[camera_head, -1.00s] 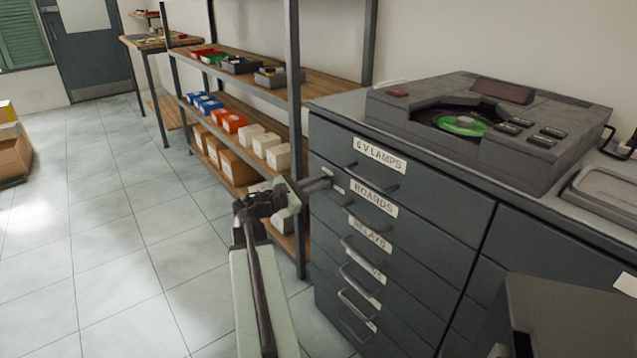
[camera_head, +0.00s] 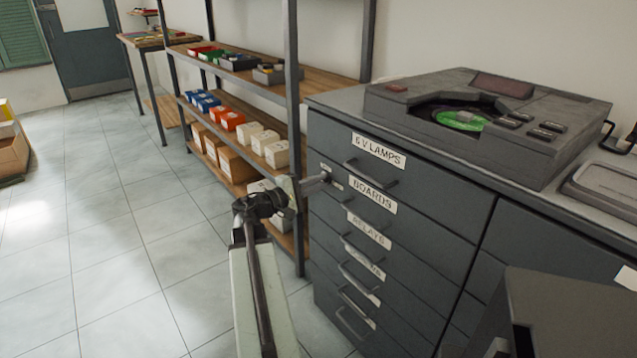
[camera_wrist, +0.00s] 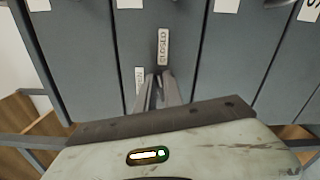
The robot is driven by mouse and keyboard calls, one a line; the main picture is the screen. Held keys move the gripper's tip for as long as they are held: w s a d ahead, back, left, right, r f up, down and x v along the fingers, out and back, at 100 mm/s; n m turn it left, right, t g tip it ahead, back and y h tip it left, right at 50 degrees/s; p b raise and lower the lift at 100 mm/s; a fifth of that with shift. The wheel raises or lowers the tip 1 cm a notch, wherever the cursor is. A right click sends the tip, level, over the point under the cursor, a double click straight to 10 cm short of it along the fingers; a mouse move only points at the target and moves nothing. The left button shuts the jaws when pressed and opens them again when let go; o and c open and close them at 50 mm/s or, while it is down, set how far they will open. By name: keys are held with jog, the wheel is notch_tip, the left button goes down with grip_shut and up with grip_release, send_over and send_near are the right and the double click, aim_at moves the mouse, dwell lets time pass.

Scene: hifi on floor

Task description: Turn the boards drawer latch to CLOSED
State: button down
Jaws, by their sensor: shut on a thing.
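The boards drawer (camera_head: 420,230) is the second drawer down in the grey cabinet and carries a BOARDS label (camera_head: 373,195). It looks shut. My gripper (camera_head: 322,178) reaches its upper left corner from the left and is shut on the small latch there. The latch is mostly hidden by the fingers.
A 6 V LAMPS drawer (camera_head: 375,168) is above, with its handle close by; a RELAYS drawer (camera_head: 400,262) is below. A metal shelf rack (camera_head: 292,130) with boxes stands just left of the cabinet. A grey device (camera_head: 480,125) sits on top.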

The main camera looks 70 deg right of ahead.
jog(key=shift+s+a+f+m, duration=0.1)
jog(key=shift+s+f+m, duration=0.05)
jog(key=shift+m, duration=0.55)
jog(key=shift+s+f+m, duration=0.1)
jog(key=shift+m, duration=0.6)
jog(key=c, duration=1.5)
grip_release()
jog(key=shift+o, duration=0.2)
jog(key=shift+w, duration=0.1)
jog(key=shift+w+a, duration=0.15)
jog(key=shift+a, duration=0.05)
jog(key=v, duration=0.7)
